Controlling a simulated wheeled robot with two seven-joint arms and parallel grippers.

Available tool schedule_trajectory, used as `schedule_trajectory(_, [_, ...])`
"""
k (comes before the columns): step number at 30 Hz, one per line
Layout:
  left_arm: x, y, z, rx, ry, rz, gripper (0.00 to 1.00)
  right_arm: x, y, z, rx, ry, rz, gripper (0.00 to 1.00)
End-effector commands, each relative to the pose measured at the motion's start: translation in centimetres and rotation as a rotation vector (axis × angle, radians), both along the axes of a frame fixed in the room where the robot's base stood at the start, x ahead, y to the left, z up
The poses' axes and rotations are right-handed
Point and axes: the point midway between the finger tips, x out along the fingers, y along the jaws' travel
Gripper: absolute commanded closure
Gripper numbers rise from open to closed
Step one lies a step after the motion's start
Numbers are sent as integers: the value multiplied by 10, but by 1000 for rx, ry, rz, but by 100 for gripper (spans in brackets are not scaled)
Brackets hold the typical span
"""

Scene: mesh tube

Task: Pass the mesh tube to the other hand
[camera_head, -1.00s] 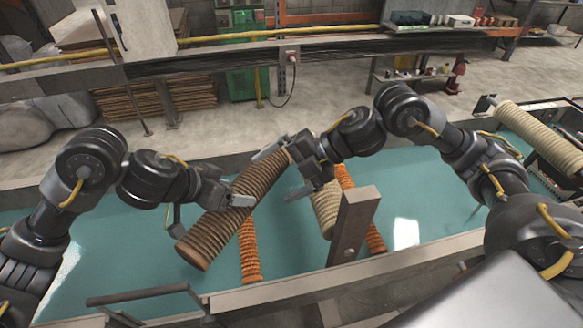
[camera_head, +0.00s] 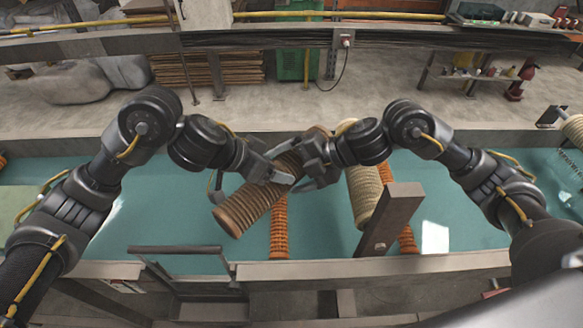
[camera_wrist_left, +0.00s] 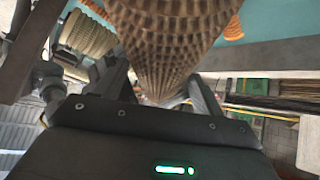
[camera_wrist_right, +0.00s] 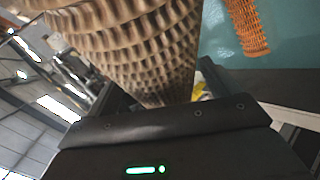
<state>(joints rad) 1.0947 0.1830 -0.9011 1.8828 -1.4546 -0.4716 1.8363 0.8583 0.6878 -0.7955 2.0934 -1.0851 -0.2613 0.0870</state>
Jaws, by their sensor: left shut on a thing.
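The brown ribbed mesh tube (camera_head: 249,204) is held aslant above the teal surface, its lower end toward the lower left. My left gripper (camera_head: 277,176) is shut on its middle; the tube also fills the upper part of the left wrist view (camera_wrist_left: 165,45). My right gripper (camera_head: 308,168) is at the tube's upper end, with its fingers on either side of it. In the right wrist view the tube (camera_wrist_right: 130,45) stands between the right fingers, but whether they press on it is hidden.
Orange mesh tubes (camera_head: 279,225) and a pale ribbed tube (camera_head: 364,190) lie below on the teal surface (camera_head: 465,200). A brown upright post (camera_head: 390,220) stands at the near edge, right of the grippers. Another pale tube (camera_head: 574,130) is at the far right.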

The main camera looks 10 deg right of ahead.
Motion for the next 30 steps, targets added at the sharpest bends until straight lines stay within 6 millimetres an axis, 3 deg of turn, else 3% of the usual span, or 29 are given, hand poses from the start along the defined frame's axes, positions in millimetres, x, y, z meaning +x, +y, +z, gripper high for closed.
schedule_trajectory(2, [0, 0, 1, -2, -1, 0, 84, 0, 0, 0, 0, 0, 0, 23])
schedule_trajectory(11, [0, 0, 1, -2, -1, 0, 84, 0, 0, 0, 0, 0, 0, 62])
schedule_trajectory(12, [0, 0, 1, -2, -1, 0, 28, 0, 0, 1, 2, -2, -1, 64])
schedule_trajectory(17, [0, 0, 1, -1, 0, 0, 7, 0, 0, 1, 2, -2, -1, 64])
schedule_trajectory(26, [0, 1, 1, -1, -1, -1, 5, 0, 0, 1, 2, -2, -1, 64])
schedule_trajectory(30, [-1, 8, 11, -1, -5, 0, 5, 0, 0, 1, 2, -2, -1, 64])
